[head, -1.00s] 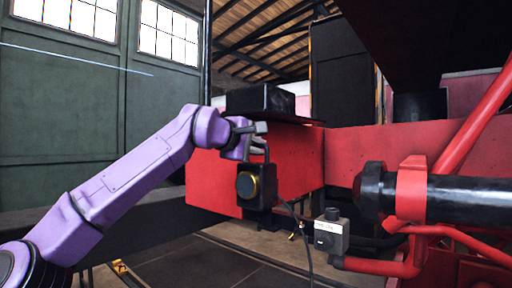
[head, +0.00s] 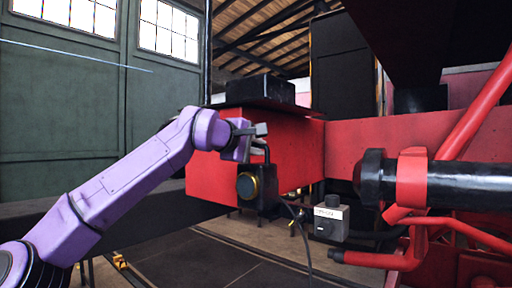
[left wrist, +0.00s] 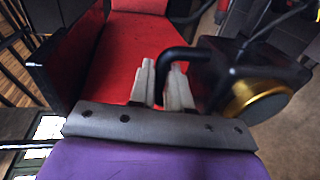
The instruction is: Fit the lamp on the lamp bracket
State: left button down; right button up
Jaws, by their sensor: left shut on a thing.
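The lamp (head: 248,186) is a black box with a round brass-rimmed lens. It hangs upright in front of the red beam end in the head view. My left gripper (head: 259,140) is above it, shut on its bent black handle. In the left wrist view the lamp (left wrist: 250,85) is at the right, its gold rim facing lower right. The handle (left wrist: 182,53) reaches between the fingers of my left gripper (left wrist: 166,85). I cannot make out the lamp bracket; the lamp or the beam may hide it. My right gripper is out of view.
The red beam (head: 300,150) stands behind the lamp, with a black block (head: 260,91) on top. A grey box with a knob (head: 331,221) and a dark cable (head: 306,245) are at the lower right. A black cylinder (head: 470,188) and red pipes fill the right.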

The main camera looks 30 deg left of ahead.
pick_arm(q)
jog(key=shift+s+f+b, duration=0.1)
jog(key=shift+f+b, duration=0.8)
jog(key=shift+f, duration=0.25)
jog(key=c, duration=1)
grip_release()
jog(key=shift+f, duration=0.1)
